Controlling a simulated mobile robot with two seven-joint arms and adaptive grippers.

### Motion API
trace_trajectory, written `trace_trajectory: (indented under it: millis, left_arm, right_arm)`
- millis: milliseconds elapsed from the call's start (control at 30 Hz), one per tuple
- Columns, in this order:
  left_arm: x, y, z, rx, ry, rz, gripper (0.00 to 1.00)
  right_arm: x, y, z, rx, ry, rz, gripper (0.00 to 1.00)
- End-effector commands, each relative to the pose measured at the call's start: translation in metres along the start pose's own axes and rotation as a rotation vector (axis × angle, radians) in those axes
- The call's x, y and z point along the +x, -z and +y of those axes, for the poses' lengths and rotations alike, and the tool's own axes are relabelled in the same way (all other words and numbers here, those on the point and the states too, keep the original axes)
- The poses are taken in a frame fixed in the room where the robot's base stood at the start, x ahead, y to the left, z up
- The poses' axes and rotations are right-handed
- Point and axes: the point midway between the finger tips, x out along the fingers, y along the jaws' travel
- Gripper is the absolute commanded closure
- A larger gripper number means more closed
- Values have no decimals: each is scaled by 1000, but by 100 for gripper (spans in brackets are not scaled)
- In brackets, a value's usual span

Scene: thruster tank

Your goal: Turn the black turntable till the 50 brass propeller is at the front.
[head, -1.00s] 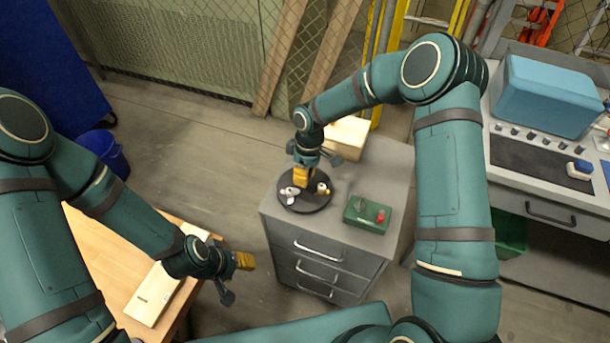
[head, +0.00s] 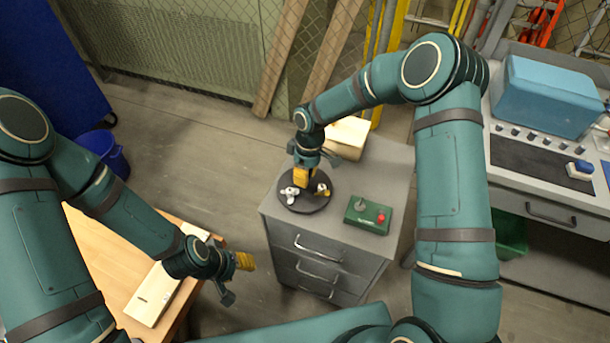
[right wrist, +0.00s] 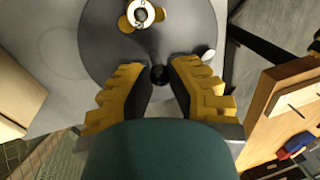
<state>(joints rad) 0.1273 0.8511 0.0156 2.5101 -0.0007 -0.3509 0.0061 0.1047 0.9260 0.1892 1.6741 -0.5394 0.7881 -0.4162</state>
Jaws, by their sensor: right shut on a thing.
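The black turntable (head: 303,206) sits on top of the grey drawer cabinet. A brass propeller (head: 323,190) lies on its right part and a silvery-white one (head: 290,194) on its left part. My right gripper (head: 303,182) points down at the turntable's middle, shut on a dark knob (right wrist: 159,74) between its yellow fingers. The wrist view shows a brass propeller (right wrist: 141,14) with a pale hub and the edge of a silvery piece (right wrist: 207,54) by a finger. No number is readable, and the gripper may hide other propellers. My left gripper (head: 245,261) hangs by the wooden table; its opening is unclear.
A green box (head: 367,216) with a red button stands on the cabinet (head: 282,222), right of the turntable. A pale block (head: 348,137) is behind it. A wooden table (head: 97,248) with a pale board (head: 153,296) is at left. A workbench stands at right.

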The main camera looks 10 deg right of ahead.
Motion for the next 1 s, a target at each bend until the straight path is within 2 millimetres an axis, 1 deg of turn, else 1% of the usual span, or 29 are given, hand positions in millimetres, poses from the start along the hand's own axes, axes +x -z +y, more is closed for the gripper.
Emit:
trace_trajectory:
  millis: [367, 1000]
  left_arm:
    - [3, -1, -1, 1, 0, -3, 53]
    - [12, -3, -5, 2, -1, -4, 53]
  right_arm:
    - [3, -3, -1, 81, 3, 8, 100]
    - [3, -4, -1, 392, 3, 67, 100]
